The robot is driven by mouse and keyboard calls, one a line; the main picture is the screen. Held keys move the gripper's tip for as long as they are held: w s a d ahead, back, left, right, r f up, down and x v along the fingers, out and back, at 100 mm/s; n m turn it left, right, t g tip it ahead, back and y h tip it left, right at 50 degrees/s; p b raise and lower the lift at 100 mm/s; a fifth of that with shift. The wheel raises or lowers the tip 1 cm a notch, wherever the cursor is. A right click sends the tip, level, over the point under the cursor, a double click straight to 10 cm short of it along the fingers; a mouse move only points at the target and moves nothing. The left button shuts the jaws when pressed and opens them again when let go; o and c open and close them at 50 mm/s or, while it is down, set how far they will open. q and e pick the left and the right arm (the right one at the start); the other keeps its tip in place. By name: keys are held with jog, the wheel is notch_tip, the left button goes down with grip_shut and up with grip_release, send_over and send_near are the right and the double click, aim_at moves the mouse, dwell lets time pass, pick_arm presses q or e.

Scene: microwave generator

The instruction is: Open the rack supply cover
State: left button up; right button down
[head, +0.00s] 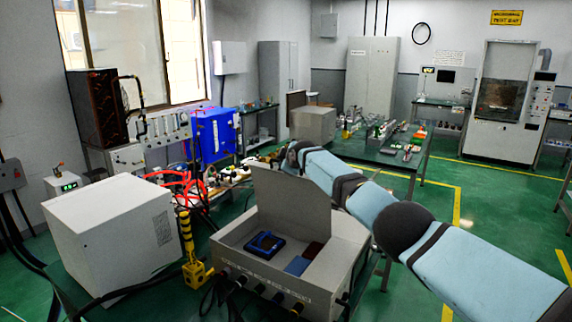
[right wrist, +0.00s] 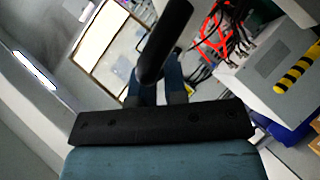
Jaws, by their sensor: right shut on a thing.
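A light grey box (head: 275,288) with an open top stands at the lower middle of the head view. Its flat cover panel (head: 290,205) stands raised at the back edge. A blue-framed device (head: 264,245) and flat blue and dark red pieces lie inside. My right arm reaches from the right, behind the box, and its gripper jaws are hard to make out there. In the right wrist view my right gripper (right wrist: 160,90) is shut on a black rounded bar (right wrist: 165,40); I cannot tell what the bar belongs to. My left gripper is not in view.
A white cabinet (head: 115,235) and a yellow-black striped post (head: 187,240) stand left of the open box. Red cables (head: 180,185) and a blue unit (head: 215,135) are behind them. A bench with small items (head: 390,150) lies beyond my arm. Green floor is free at right.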

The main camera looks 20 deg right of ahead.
jog(key=shift+f, duration=0.1)
jog(key=c, duration=1.2)
grip_release()
jog(key=shift+d, duration=0.1)
jog(key=shift+o, duration=0.2)
jog(key=shift+s, duration=0.15)
jog(key=v, duration=1.3)
jog(key=shift+s+r, duration=0.2)
jog(key=shift+s, duration=0.05)
jog(key=shift+d, duration=0.1)
